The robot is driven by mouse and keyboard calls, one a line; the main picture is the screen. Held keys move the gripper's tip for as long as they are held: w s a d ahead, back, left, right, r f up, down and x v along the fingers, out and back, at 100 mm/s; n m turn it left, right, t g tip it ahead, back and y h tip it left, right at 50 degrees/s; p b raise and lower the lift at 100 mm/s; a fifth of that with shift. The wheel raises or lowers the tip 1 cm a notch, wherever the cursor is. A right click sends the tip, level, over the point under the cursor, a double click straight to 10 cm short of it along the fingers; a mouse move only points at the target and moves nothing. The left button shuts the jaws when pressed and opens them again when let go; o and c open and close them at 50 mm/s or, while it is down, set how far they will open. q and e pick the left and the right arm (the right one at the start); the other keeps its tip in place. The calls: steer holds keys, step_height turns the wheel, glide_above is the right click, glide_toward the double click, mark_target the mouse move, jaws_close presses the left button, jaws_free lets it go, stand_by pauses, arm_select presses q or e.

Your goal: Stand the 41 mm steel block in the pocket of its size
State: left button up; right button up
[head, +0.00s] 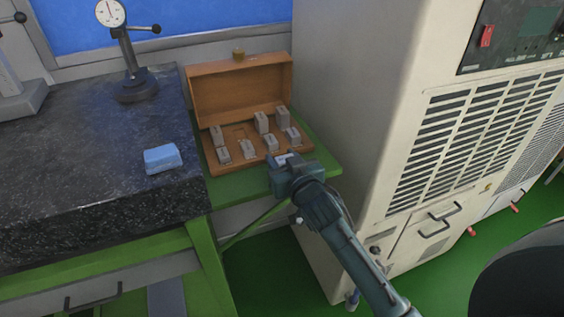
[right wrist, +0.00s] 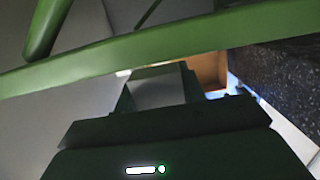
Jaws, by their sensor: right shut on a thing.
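An open wooden case (head: 235,92) holds several grey steel blocks standing in two rows of pockets. A back-row pocket (head: 238,132) looks empty. My right gripper (head: 281,160) is at the front right edge of the case, shut on a steel block (head: 287,156), of which only a small pale part shows. In the right wrist view a grey block face (right wrist: 158,90) shows between the dark jaws. The size marks cannot be read. My left gripper is not in view.
The case sits on a green stand (head: 240,185) beside a dark granite plate (head: 80,165). A blue cloth (head: 162,158) and a dial gauge stand (head: 135,85) are on the granite. A tall beige cabinet (head: 350,110) stands close on the right.

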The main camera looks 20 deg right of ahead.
steer(key=shift+f, duration=0.5)
steer(key=o, duration=0.9)
steer(key=shift+f, duration=0.25)
steer(key=o, duration=0.4)
steer(key=shift+o, duration=0.2)
steer(key=shift+r, duration=0.15)
